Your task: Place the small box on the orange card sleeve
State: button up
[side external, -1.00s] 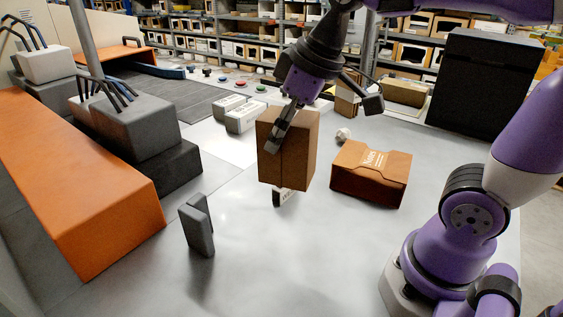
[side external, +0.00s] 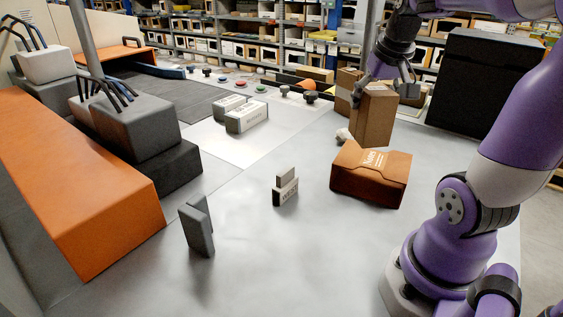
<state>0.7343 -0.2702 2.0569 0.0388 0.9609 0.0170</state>
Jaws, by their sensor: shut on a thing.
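The small box (side external: 374,118) is a plain brown carton, upright. My gripper (side external: 383,90) is shut on its upper part, with a dark finger at each side. The orange card sleeve (side external: 368,180) is an orange-brown folded holder with white lettering, lying on the grey table at centre right. The box shows just above and behind the sleeve in the picture. I cannot tell how high it hangs or whether it touches anything.
Another brown carton (side external: 347,84) stands behind the held box. A small grey and black block (side external: 285,187) and a dark grey bracket (side external: 197,226) stand on the open table. A tall black case (side external: 485,80) stands at back right.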

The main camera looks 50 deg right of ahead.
jog(key=shift+s+d+f, duration=0.2)
jog(key=shift+d+f, duration=0.45)
jog(key=shift+f, duration=0.45)
jog(key=shift+s+d+f, duration=0.25)
jog(key=shift+d+f, duration=0.4)
jog(key=shift+f, duration=0.4)
jog(key=shift+s+d+f, duration=0.2)
jog(key=shift+d+f, duration=0.45)
jog(key=shift+f, duration=0.45)
jog(key=shift+f, duration=0.1)
jog(key=o, duration=1.2)
jog(key=shift+o, duration=0.2)
jog(key=v, duration=1.2)
jog(key=w+a+f+n+t+y, duration=0.1)
jog(key=w+a+f+n, duration=0.1)
jog(key=a, duration=0.8)
jog(key=w+a+f+n+t+y, duration=0.1)
jog(key=a+f+n, duration=0.4)
jog(key=a, duration=0.5)
jog(key=shift+w+n+y, duration=0.55)
jog(key=shift+n+y, duration=0.15)
jog(key=shift+n, duration=0.3)
